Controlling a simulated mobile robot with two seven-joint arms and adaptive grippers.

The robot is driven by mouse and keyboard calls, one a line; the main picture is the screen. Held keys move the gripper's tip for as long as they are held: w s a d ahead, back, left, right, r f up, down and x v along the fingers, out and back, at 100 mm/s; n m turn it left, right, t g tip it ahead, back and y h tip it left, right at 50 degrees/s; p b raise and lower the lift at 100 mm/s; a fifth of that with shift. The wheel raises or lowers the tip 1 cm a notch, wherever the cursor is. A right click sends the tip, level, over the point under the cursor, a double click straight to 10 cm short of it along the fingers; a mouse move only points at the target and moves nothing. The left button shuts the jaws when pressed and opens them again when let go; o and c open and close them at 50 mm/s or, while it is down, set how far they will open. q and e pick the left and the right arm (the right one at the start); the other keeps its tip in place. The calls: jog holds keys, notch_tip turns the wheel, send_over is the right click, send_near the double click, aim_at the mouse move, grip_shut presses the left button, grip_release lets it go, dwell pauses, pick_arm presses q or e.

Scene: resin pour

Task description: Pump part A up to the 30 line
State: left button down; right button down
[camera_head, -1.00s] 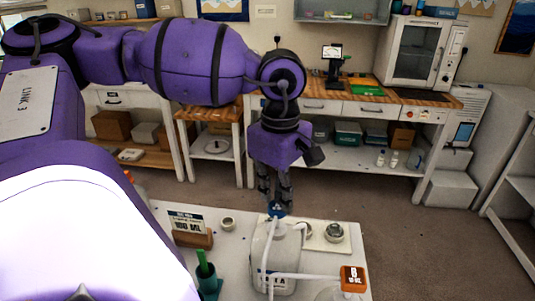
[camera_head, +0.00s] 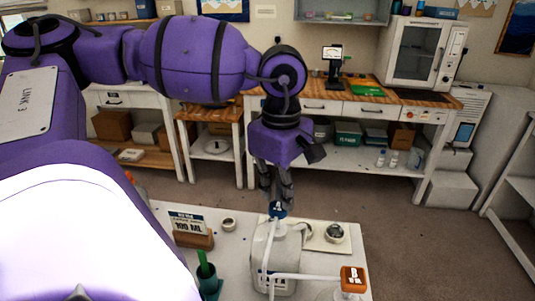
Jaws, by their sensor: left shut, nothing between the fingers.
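A jug with an orange pump head (camera_head: 353,276) marked B stands at the front right, mostly cut off by the frame. A small metal cup (camera_head: 334,233) sits on a pale board behind the jugs. No 30 line can be made out. My right gripper is not in view.
A card reading 100 ML (camera_head: 188,224) stands in a wooden holder at the table's left. A small white ring-shaped item (camera_head: 229,224) lies beside it. A dark green cup (camera_head: 208,283) with a green stick stands at the front. Open floor lies behind the table.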

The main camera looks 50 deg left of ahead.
pick_arm(q)
jog(key=shift+r, duration=3)
